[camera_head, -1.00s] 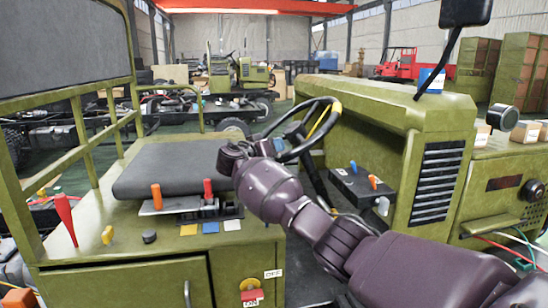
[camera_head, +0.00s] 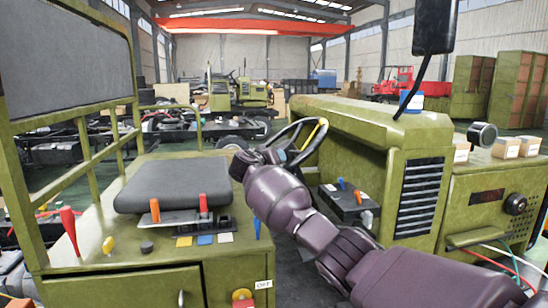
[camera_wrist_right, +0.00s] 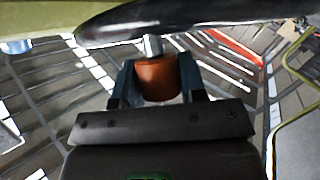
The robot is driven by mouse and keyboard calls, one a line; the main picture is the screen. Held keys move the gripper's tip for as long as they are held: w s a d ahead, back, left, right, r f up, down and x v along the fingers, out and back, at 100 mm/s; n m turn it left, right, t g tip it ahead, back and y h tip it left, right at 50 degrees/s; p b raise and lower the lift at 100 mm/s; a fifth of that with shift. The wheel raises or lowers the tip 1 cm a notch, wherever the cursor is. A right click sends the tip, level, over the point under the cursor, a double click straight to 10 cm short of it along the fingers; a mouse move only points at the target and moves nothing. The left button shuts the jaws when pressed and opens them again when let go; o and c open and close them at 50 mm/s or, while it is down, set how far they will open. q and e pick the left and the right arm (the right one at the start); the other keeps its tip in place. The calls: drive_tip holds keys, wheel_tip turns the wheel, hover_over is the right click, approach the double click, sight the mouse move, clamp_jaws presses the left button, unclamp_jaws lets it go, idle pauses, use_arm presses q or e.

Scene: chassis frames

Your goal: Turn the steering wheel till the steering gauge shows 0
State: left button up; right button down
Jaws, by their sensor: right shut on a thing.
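The dark steering wheel (camera_head: 291,131) with a yellow mark on its rim stands tilted in the middle of the head view, partly behind my right arm. My right gripper (camera_head: 246,163) is at the wheel's near left side; its fingers are hard to make out there. In the right wrist view my right gripper (camera_wrist_right: 157,88) is shut on an orange-brown knob (camera_wrist_right: 156,78). A metal stem joins the knob to the dark wheel rim (camera_wrist_right: 175,25). I cannot identify the steering gauge or read a value. My left gripper is not in view.
A dark seat (camera_head: 170,183) and a panel with orange and red levers (camera_head: 203,202) lie left of my arm. A blue lever (camera_head: 257,228) stands close to the arm. The green hood (camera_head: 370,120) and a dark lever box (camera_head: 345,203) are on the right. A mirror (camera_head: 434,25) hangs above.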

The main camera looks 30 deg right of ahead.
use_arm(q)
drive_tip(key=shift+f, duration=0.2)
use_arm(e)
drive_tip(key=shift+a+r, duration=0.1)
drive_tip(key=shift+r, duration=0.05)
drive_tip(key=c, duration=0.7)
unclamp_jaws()
drive_tip(key=shift+w, duration=0.1)
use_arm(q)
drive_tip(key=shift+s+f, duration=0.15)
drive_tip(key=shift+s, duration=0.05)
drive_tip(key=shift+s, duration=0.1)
use_arm(e)
drive_tip(key=shift+f, duration=0.2)
use_arm(q)
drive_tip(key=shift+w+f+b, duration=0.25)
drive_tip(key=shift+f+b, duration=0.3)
drive_tip(key=shift+b, duration=0.1)
use_arm(e)
drive_tip(key=v, duration=1.1)
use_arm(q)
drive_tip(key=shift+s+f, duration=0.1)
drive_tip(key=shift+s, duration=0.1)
